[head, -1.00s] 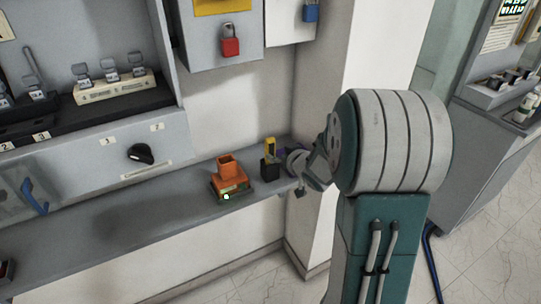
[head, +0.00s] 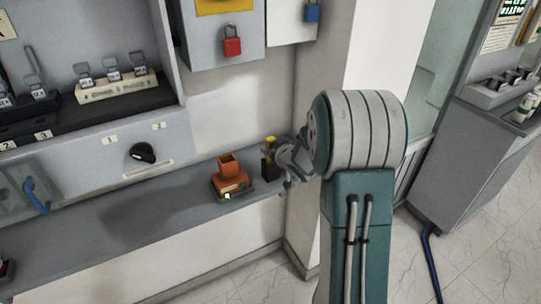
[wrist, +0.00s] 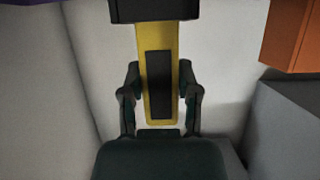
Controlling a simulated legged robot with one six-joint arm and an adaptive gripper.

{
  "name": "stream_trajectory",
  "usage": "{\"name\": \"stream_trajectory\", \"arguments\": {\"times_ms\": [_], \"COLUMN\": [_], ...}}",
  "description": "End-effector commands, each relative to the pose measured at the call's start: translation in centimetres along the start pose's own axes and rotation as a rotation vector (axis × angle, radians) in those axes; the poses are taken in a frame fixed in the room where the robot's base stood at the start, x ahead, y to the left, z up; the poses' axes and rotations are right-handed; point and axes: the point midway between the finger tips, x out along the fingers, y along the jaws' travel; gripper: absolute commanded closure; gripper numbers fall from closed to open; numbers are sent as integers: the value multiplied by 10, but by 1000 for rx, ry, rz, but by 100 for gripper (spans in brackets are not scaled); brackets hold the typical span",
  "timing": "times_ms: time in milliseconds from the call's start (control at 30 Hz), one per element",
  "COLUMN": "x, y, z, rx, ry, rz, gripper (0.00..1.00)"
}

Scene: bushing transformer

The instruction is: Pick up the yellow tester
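The yellow tester (wrist: 147,102) is a yellow strip with a dark panel, upright in the middle of the wrist view. Its far end meets a black block (wrist: 153,10) at the top of that view. My gripper (wrist: 160,78) has one finger on each side of the tester, with no clear gap at its edges, and looks shut on it. In the head view my gripper (head: 284,155) is at the shelf's right end, beside the tester (head: 269,143), and partly hides the tester and block.
An orange object (head: 230,177) on a dark base stands left of the tester on the grey shelf (head: 120,220). In the wrist view, orange (wrist: 294,38) shows at upper right. A wall corner is close on the right. A red padlock (head: 232,46) hangs above.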

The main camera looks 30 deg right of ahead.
Motion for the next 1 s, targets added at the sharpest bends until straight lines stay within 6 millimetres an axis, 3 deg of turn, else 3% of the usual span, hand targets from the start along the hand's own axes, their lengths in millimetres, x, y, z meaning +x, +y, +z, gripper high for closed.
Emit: {"name": "stream_trajectory", "arguments": {"times_ms": [367, 800, 1000], "x": [-1, -32, -40], "y": [0, 0, 0], "z": [-3, -78, -97], "rx": [-1, -3, -3], "ry": [0, 4, 2], "rz": [-1, 0, -1], "gripper": [100, 100, 100]}}
